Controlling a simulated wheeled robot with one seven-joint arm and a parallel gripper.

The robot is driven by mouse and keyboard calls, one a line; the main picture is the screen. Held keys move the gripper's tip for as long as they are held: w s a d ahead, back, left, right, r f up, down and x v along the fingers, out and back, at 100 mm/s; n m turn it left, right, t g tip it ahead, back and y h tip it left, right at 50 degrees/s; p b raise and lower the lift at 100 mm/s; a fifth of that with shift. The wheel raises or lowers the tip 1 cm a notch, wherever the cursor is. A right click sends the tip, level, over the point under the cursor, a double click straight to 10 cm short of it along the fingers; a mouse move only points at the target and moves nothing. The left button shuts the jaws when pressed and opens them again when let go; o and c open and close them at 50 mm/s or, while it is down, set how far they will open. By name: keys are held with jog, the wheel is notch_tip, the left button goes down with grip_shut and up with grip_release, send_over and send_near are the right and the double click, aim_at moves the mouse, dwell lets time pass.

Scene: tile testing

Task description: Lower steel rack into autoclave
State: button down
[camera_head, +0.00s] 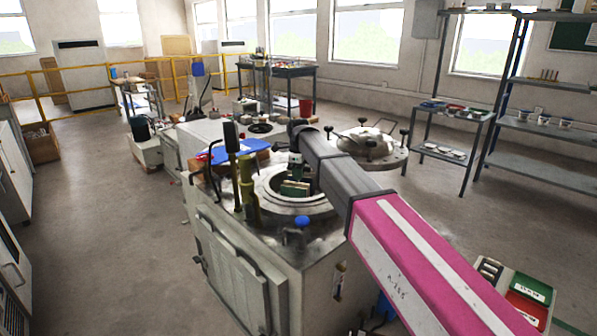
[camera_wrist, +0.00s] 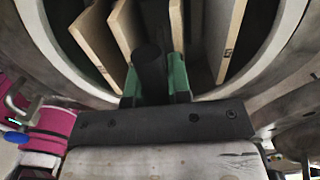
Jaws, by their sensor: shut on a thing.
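The autoclave (camera_head: 290,208) stands in the middle of the head view, its round mouth open at the top. My gripper (camera_head: 295,160) points down at this mouth. In the wrist view my gripper (camera_wrist: 154,84) has green fingers closed around the dark upright handle of the steel rack (camera_wrist: 150,62). Tan tiles (camera_wrist: 84,42) stand on edge on both sides of the handle, within the pale round rim. In the head view tile edges (camera_head: 294,189) show inside the mouth. The rack's base is hidden, so I cannot tell whether it touches the bottom.
The round lid (camera_head: 368,146) with clamp knobs sits swung out to the right of the mouth, behind my arm. A blue tray (camera_head: 240,150) lies at the left on the bench. Upright rods and a valve (camera_head: 246,180) stand close to the mouth's left side.

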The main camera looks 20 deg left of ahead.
jog(key=shift+f, duration=0.25)
dwell(0.4)
jog(key=shift+f, duration=5.45)
jog(key=c, duration=1)
grip_release()
jog(key=shift+r, duration=9.8)
